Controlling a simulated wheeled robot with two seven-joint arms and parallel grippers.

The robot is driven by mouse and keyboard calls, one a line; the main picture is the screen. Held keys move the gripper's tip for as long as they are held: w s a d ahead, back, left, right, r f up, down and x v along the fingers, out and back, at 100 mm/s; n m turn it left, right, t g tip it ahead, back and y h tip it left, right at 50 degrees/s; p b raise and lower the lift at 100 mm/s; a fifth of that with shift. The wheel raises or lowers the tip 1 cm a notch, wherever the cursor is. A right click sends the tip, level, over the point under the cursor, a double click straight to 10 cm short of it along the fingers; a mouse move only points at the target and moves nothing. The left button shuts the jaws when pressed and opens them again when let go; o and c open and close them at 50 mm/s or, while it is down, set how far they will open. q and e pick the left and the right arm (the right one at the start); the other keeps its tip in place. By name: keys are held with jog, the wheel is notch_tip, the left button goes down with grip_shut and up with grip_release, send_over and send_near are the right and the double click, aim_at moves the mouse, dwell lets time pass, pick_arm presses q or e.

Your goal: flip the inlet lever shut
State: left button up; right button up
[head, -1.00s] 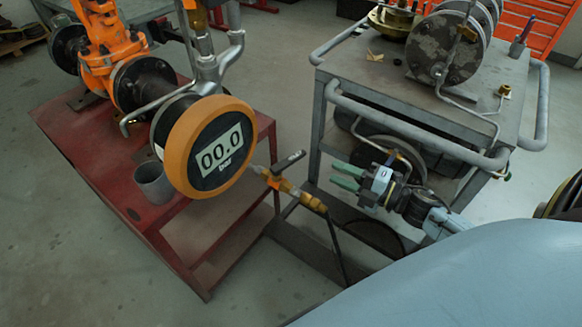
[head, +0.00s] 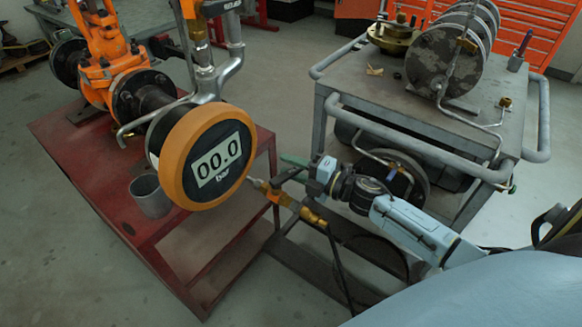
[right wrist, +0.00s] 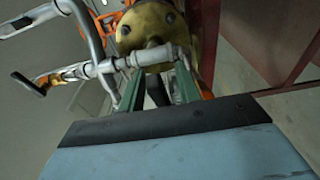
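The inlet lever (head: 287,177) is a dark handle on the brass inlet valve (head: 283,198), to the right of the round orange-rimmed gauge (head: 205,158) in the head view. My right gripper (head: 297,167) is at the lever, its green fingers pointing left and partly overlapping it. In the right wrist view the two green fingers of my right gripper (right wrist: 158,88) stand apart, with a dark shape between them; I cannot tell whether it is the lever or whether they touch it. My left gripper is not in view.
The gauge assembly stands on a red stand (head: 180,240). A grey metal cart (head: 400,90) with rails is behind and right of my right arm. A black hose (head: 338,260) hangs from the inlet valve. Metal pipes (right wrist: 85,70) are close to the fingers.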

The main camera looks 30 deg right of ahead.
grip_shut()
jog(key=shift+w, duration=0.15)
dwell(0.4)
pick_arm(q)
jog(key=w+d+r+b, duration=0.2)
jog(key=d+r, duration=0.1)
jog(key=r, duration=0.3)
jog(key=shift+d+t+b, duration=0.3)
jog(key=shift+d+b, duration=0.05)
pick_arm(e)
jog(key=n+g+y, duration=0.1)
jog(key=y, duration=0.1)
jog(key=w+a+n+g+y, duration=0.1)
jog(key=n+g+y, duration=0.1)
jog(key=shift+w, duration=0.1)
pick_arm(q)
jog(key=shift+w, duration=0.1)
